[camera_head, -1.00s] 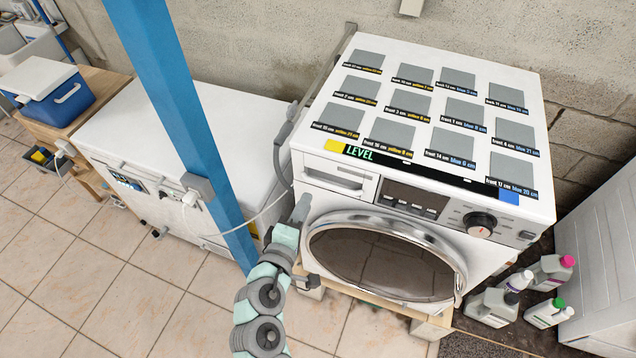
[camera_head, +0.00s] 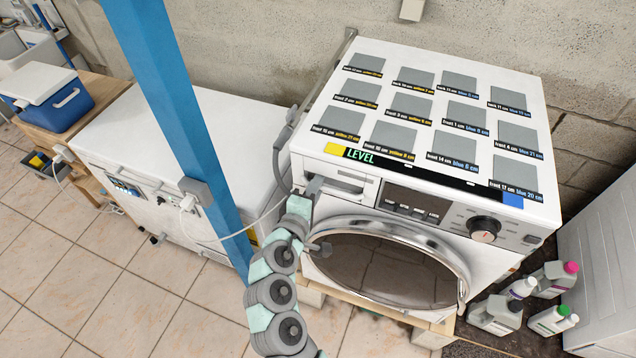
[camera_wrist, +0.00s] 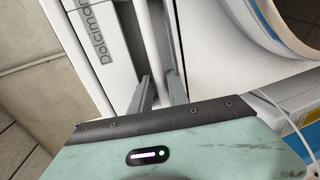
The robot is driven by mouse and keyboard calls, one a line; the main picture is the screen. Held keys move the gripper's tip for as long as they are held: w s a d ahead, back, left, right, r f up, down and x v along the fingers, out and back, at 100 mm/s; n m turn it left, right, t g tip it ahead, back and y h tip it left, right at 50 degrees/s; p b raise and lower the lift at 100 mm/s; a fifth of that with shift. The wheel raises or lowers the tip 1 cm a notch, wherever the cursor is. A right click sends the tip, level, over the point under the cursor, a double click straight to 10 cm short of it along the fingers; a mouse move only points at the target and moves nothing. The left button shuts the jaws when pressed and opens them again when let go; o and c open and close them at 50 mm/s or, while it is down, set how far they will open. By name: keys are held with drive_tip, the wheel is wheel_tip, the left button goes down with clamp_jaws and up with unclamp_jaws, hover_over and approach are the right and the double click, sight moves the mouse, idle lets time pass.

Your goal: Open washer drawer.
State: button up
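The white washer (camera_head: 420,235) stands at centre right in the head view. Its drawer (camera_head: 345,187) is at the upper left of the front and looks flush with it. My gripper (camera_head: 316,184) is at the left end of the drawer's handle recess. In the wrist view the white handle bar (camera_wrist: 149,35) runs down towards the space between the two grey fingers of my gripper (camera_wrist: 161,80). The fingers stand apart, one on each side of the bar's lower end. Whether they touch it is hard to tell.
The round door (camera_head: 390,268) is below the drawer, and the control knob (camera_head: 485,229) is to its right. A white chest (camera_head: 150,130) and a blue post (camera_head: 180,110) stand left. Several bottles (camera_head: 525,300) stand at lower right. Tiled floor (camera_head: 110,290) lies clear in front.

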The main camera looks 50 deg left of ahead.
drive_tip(key=shift+w+a+f, duration=0.1)
drive_tip(key=shift+w+a, duration=0.05)
drive_tip(key=shift+w, duration=0.15)
clamp_jaws()
idle(1.4)
